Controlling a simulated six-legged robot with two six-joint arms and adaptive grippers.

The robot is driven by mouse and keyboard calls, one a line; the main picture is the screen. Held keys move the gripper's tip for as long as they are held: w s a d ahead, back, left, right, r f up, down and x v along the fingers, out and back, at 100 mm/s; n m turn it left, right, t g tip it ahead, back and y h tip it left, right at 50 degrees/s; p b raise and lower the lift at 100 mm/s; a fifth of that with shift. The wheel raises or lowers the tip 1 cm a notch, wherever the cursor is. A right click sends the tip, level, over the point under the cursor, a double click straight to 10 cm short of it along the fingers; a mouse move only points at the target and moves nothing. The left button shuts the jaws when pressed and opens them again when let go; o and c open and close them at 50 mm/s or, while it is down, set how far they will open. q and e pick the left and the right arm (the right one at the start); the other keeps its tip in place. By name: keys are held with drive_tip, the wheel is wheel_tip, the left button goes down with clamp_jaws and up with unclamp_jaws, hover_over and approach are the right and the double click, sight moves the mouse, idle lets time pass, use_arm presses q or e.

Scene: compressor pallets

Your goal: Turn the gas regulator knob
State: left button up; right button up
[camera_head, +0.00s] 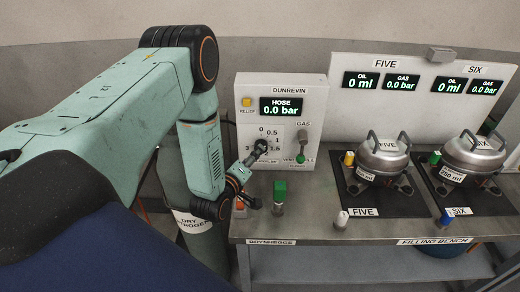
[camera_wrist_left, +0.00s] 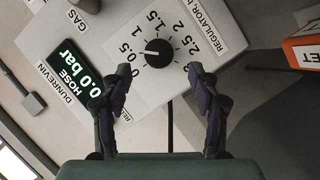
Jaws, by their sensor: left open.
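The regulator knob (camera_wrist_left: 158,53) is a round black knob on the light panel, seen in the left wrist view. Its white mark points left, toward the 0 to 0.5 side of the printed scale. My left gripper (camera_wrist_left: 160,72) is open, with one finger on each side of the knob as I look past them. The fingers do not visibly touch it. In the head view my left gripper (camera_head: 257,173) is in front of the lower left of the panel (camera_head: 313,98) and partly covers the dial. The hose display (camera_head: 282,107) reads 0.0 bar. My right gripper is not in view.
A gas lever (camera_head: 302,143) is right of the dial. Compressors FIVE (camera_head: 385,155) and SIX (camera_head: 474,152) stand to the right. An orange box (camera_wrist_left: 300,52) is beside the panel in the left wrist view.

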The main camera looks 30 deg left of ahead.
use_arm(q)
drive_tip(key=shift+x, duration=3.15)
drive_tip(key=shift+s+d+r, duration=0.15)
drive_tip(key=shift+d, duration=0.05)
drive_tip(key=c, duration=0.5)
drive_tip(key=shift+a, duration=0.2)
drive_tip(key=c, duration=0.4)
drive_tip(key=shift+d, duration=0.1)
drive_tip(key=shift+c, duration=1.3)
